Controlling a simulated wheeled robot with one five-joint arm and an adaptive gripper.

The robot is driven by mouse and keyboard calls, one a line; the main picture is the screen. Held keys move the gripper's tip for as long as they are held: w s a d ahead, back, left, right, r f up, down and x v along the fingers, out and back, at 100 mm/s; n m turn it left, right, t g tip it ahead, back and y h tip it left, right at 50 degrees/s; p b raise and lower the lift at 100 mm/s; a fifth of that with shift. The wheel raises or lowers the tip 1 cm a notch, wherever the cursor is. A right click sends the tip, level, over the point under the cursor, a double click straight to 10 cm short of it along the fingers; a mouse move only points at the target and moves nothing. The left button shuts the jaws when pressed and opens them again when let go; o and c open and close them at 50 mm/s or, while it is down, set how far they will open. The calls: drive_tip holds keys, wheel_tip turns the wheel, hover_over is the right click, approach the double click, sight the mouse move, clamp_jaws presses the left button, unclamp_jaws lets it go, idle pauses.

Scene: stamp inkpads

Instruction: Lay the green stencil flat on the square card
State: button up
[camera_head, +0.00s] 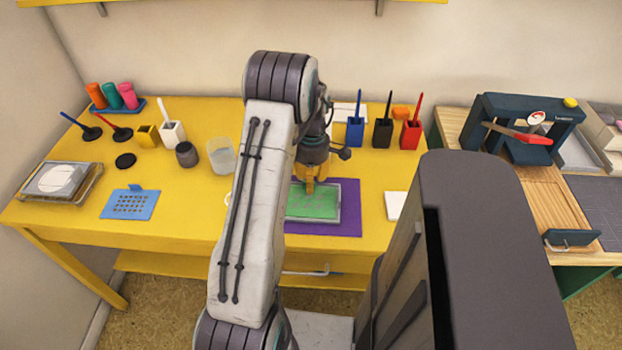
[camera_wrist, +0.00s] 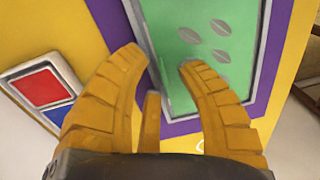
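The green stencil (camera_head: 312,204), a flat panel with leaf-shaped marks, lies within a grey-rimmed frame on a purple mat (camera_head: 345,228). It also shows in the wrist view (camera_wrist: 185,85). My gripper (camera_head: 309,186) points down over its back part. Whether the fingertips touch the stencil I cannot tell. A white card (camera_head: 396,205) lies right of the mat, partly hidden by my body; I cannot tell whether it is the square card.
A red and blue two-colour pad (camera_wrist: 42,90) lies beside the mat. A blue stencil (camera_head: 129,204) and a framed tray (camera_head: 60,182) are at left. A glass jar (camera_head: 221,156) and several coloured holders stand behind. A press (camera_head: 522,125) stands on the right bench.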

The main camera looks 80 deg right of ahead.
drive_tip(key=shift+r, duration=0.1)
wheel_tip(320, 180, up, 12)
drive_tip(key=shift+d, duration=0.4)
idle(0.3)
idle(0.6)
